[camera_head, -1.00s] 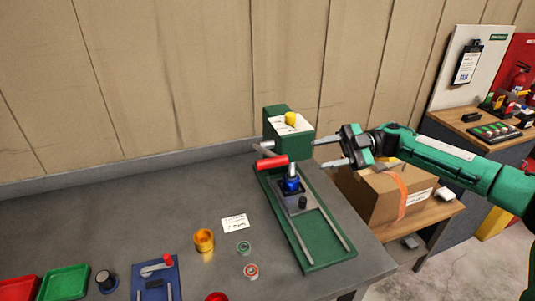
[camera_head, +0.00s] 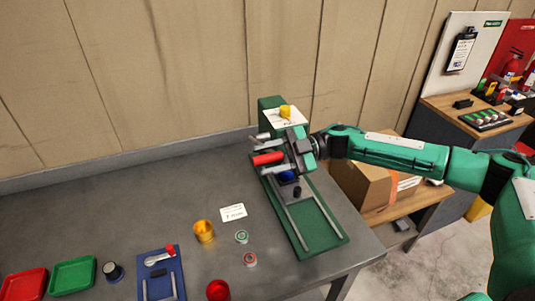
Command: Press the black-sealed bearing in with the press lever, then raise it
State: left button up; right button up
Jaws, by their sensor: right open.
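The green press (camera_head: 271,103) stands near the back right of the grey bench. Its red lever handle (camera_head: 268,158) points left at the press's front. My right gripper (camera_head: 265,153) is open, reaching in from the right, with its fingers around or just beside the handle; I cannot tell whether they touch it. A blue part (camera_head: 287,176) sits under the press ram, partly hidden by the gripper. I cannot make out a black-sealed bearing there. My left gripper is out of view.
A green-ringed bearing (camera_head: 241,237), a red-ringed bearing (camera_head: 250,259), an orange cup (camera_head: 204,232) and a white card (camera_head: 232,212) lie left of the press. Green (camera_head: 73,275) and red (camera_head: 24,284) trays and a blue fixture (camera_head: 161,276) are front left. The bench's back left is clear.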

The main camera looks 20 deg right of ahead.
jog(key=shift+a, duration=0.1)
